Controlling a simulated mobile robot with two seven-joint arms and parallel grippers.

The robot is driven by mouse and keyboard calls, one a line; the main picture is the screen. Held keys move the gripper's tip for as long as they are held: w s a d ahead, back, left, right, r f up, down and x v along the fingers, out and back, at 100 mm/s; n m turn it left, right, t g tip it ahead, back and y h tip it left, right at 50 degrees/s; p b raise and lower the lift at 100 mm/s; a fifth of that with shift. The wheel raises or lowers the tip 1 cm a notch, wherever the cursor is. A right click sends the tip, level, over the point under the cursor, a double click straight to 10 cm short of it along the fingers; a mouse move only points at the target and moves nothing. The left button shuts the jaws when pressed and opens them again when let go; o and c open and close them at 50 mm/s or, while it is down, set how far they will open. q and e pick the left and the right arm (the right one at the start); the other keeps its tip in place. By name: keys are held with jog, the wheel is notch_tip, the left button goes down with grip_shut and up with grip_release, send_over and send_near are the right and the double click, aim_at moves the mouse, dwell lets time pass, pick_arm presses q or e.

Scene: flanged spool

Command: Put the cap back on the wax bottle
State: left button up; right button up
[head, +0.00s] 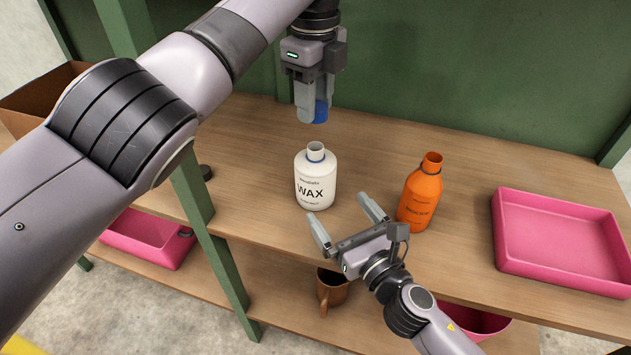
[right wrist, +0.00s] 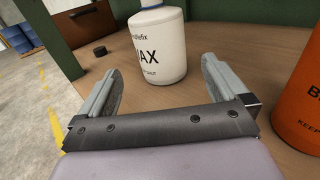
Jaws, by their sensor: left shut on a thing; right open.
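The white wax bottle (head: 315,184) stands upright on the wooden shelf, its neck open and uncapped. It also shows in the right wrist view (right wrist: 158,46), beyond the fingers. My left gripper (head: 312,112) is shut on a blue cap (head: 321,111) and holds it above the bottle's neck, apart from it. The fingers hide part of the cap. My right gripper (head: 345,220) is open and empty, low in front of the bottle and to its right. Its fingers (right wrist: 160,88) point toward the bottle without visibly touching it.
An uncapped orange bottle (head: 420,192) stands right of the wax bottle, close to my right gripper. A pink tray (head: 560,262) lies at the right. A black cap-like disc (head: 205,172) lies at the left. A brown mug (head: 331,290) and pink bin (head: 150,243) are on the lower level.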

jog(key=x, duration=1.2)
jog(key=c, duration=1.3)
pick_arm(q)
send_over(314, 155)
jog(key=shift+f, duration=2.55)
jog(key=shift+f, duration=0.9)
jog(key=shift+f, duration=0.55)
